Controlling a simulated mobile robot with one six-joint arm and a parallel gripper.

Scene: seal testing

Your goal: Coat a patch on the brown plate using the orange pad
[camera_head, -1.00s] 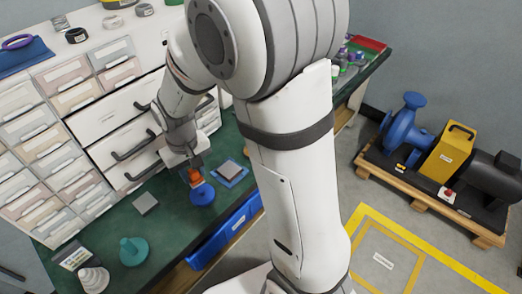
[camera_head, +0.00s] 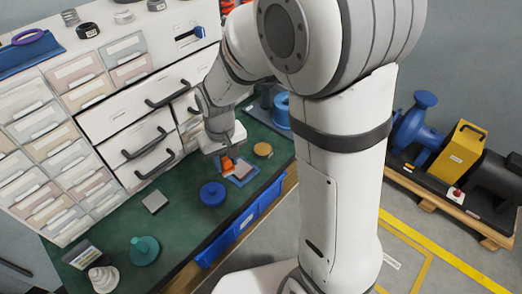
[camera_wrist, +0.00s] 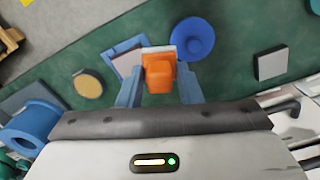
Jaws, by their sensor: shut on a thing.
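My gripper (camera_head: 227,156) is shut on the orange pad (camera_head: 229,166). In the wrist view the pad's orange block (camera_wrist: 159,77) sits between the two blue-grey fingers of my gripper (camera_wrist: 159,88). The brown plate (camera_head: 242,170) looks greyish brown and lies in a blue frame on the green bench. In the wrist view the plate (camera_wrist: 127,64) is just left of the pad, which covers part of its right side. I cannot tell whether the pad touches the plate.
A round blue pot (camera_head: 212,194) stands close to the pad. A tan disc (camera_head: 263,150) and a grey square block (camera_head: 155,202) lie on the bench (camera_head: 185,228). A teal cone-shaped item (camera_head: 145,251) stands at the front left. Drawers (camera_head: 140,145) line the back.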

